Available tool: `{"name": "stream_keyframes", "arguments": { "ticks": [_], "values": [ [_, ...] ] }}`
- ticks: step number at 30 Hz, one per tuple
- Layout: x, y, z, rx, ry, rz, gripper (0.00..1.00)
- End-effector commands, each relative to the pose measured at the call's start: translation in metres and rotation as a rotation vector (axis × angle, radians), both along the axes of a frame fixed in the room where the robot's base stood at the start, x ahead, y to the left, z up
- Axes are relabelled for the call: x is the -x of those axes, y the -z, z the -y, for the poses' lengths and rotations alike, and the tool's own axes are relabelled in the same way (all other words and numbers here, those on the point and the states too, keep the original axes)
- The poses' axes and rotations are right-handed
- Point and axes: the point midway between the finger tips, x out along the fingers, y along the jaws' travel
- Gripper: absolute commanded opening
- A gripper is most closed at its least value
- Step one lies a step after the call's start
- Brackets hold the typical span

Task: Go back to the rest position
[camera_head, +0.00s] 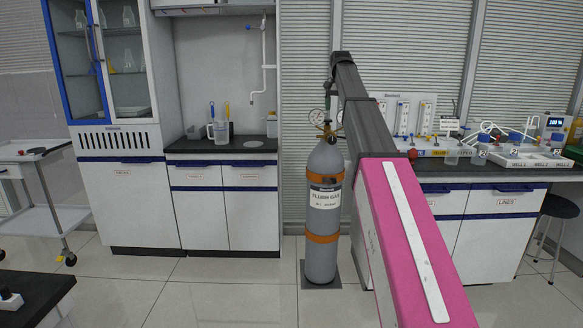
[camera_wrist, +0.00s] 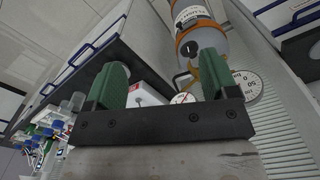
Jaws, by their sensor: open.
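My gripper (camera_wrist: 160,84) shows in the wrist view with its two green fingers apart and nothing between them touching both. In the head view my pink and black arm reaches forward, and its far end is near the top of the grey gas cylinder (camera_head: 322,215). The cylinder stands upright on the floor, with orange bands and a "FLUSH GAS" label. Its regulator gauges (camera_head: 317,117) show just left of my arm. In the wrist view the cylinder (camera_wrist: 196,28) and a dial gauge (camera_wrist: 248,86) lie beyond the fingers. In the head view the fingers cannot be made out.
A bench (camera_head: 450,205) with tubing and a rack of wells (camera_head: 530,157) stands on the right, with a stool (camera_head: 556,207) beside it. A trolley (camera_head: 45,215) is far left. Floor ahead is clear.

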Motion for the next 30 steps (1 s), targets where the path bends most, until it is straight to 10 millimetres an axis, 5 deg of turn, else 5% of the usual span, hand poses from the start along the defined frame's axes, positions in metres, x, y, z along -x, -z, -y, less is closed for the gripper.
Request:
{"name": "stream_keyframes", "arguments": {
  "ticks": [11,17,20,30],
  "values": [
    [0.011,0.06,0.0,0.0,-0.029,-0.001,0.8],
    [0.024,0.112,0.0,0.0,-0.056,-0.003,0.8],
    [0.035,0.147,0.0,0.0,-0.076,-0.003,0.8],
    [0.104,0.306,0.001,0.0,-0.173,-0.003,0.8]
  ]
}}
